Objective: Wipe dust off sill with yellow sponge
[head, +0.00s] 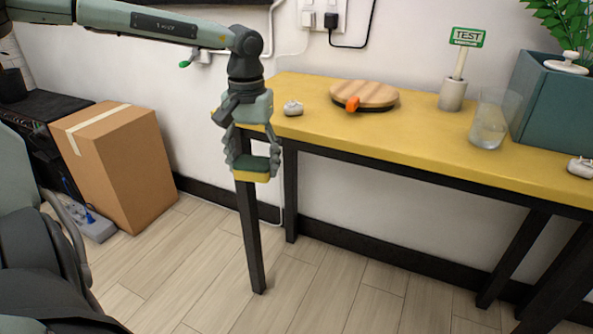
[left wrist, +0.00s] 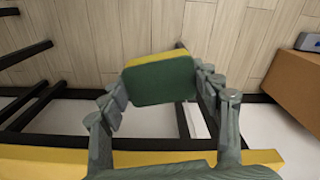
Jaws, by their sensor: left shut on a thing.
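The sponge (head: 249,177), yellow with a green pad, is held in my left gripper (head: 252,164). The gripper points down in front of the left end of the yellow-topped table (head: 430,135). In the left wrist view the sponge (left wrist: 160,82) sits between the two fingers, its green face towards the camera. The sponge hangs over the floor, below the tabletop's level. No separate window sill can be made out, and I cannot pick out dust on the yellow surface. My right gripper is not in view.
On the table are a small pale lump (head: 293,108), a round wooden board (head: 364,94) with an orange item, a pot with a TEST sign (head: 453,94), a clear glass (head: 488,125) and a teal planter (head: 553,105). A cardboard box (head: 122,165) stands left; floor between is clear.

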